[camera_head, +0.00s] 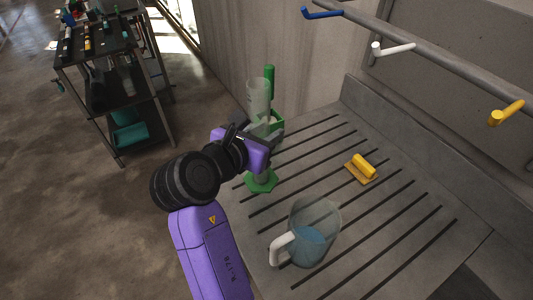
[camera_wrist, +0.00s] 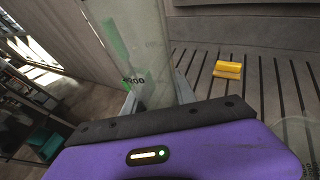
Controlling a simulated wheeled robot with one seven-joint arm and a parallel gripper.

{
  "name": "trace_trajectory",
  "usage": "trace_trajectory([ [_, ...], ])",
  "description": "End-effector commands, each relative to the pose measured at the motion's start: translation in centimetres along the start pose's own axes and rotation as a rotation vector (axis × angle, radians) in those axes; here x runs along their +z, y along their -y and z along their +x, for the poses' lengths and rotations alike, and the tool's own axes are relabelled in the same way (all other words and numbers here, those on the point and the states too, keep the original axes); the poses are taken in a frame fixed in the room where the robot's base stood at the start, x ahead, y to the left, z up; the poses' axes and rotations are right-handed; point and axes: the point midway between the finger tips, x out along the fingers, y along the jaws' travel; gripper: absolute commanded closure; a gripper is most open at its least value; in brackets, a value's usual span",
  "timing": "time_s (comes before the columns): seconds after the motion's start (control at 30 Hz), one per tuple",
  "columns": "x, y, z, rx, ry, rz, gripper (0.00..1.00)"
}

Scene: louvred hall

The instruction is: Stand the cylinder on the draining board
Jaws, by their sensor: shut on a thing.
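The cylinder (camera_head: 258,95) is a tall clear measuring cylinder with a green hexagonal foot (camera_head: 261,182). It looks upright in the head view. My gripper (camera_head: 268,132) is shut on its middle, hiding part of the tube. In the wrist view the clear tube (camera_wrist: 150,50), with printed marks, stands between my fingers. The foot shows over the left edge area of the grooved grey draining board (camera_head: 374,214). I cannot tell whether it touches the board. The foot is out of sight in the wrist view.
A clear jug (camera_head: 318,225) with bluish liquid and a white handle stands on the board's front part. A yellow brush-like block (camera_head: 362,167) lies farther back, with bare board around it. A green upright thing (camera_head: 269,75) is behind the cylinder. Coloured pegs hang above; a dark trolley (camera_head: 100,45) stands left.

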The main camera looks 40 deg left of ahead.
Motion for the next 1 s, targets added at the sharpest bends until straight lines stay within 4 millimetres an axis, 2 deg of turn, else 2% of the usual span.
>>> trace_trajectory([
  [0.1, -1.9, -0.1, 0.7, 0.001, -0.001, -0.002, 1.0],
  [0.37, -3.4, -0.1, 1.4, 0.0, 0.0, 0.0, 1.0],
  [0.6, -6.4, -0.1, 2.6, 0.001, 0.0, -0.001, 1.0],
  [1.0, -6.9, -0.1, 2.8, 0.001, 0.001, -0.001, 1.0],
])
